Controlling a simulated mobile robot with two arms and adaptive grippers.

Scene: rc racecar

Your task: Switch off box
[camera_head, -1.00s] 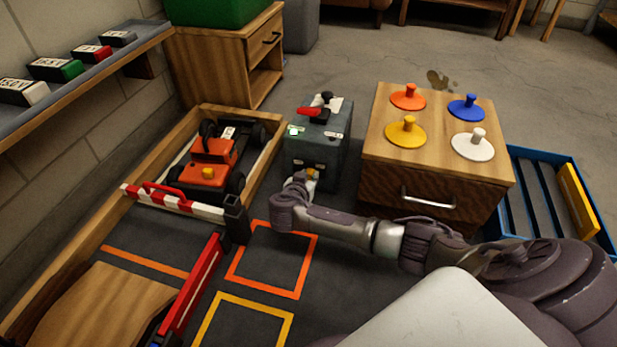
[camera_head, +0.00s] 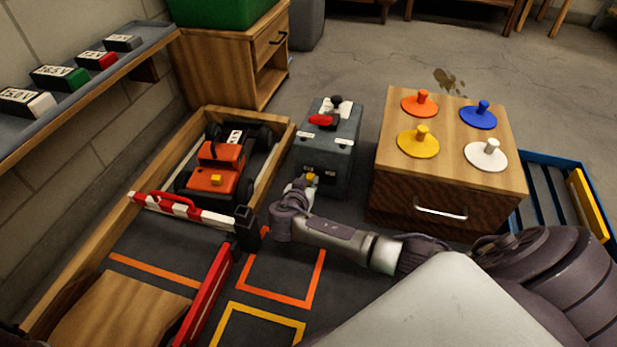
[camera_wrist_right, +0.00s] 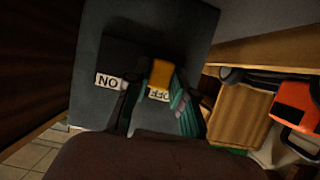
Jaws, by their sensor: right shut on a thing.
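The grey-green box (camera_head: 327,160) stands on the floor between the wooden-framed car bay and the wooden cabinet. A red handle and black parts sit on its top. Its front carries a yellow switch (camera_head: 312,178), which also shows in the right wrist view (camera_wrist_right: 161,72). There the ON label (camera_wrist_right: 109,81) appears upside down, and the switch sits over the OFF label (camera_wrist_right: 159,95), partly covering it. My right gripper (camera_head: 305,184) is at the box's front, shut on the yellow switch; its fingers (camera_wrist_right: 158,102) flank it. My left gripper is out of view.
An orange car (camera_head: 217,175) sits in the framed bay behind a red-and-white barrier (camera_head: 180,207). The wooden cabinet (camera_head: 447,190) with coloured knobbed discs stands close right of the box. A blue crate (camera_head: 555,165) is beyond it. Floor with orange and yellow outlines lies in front.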

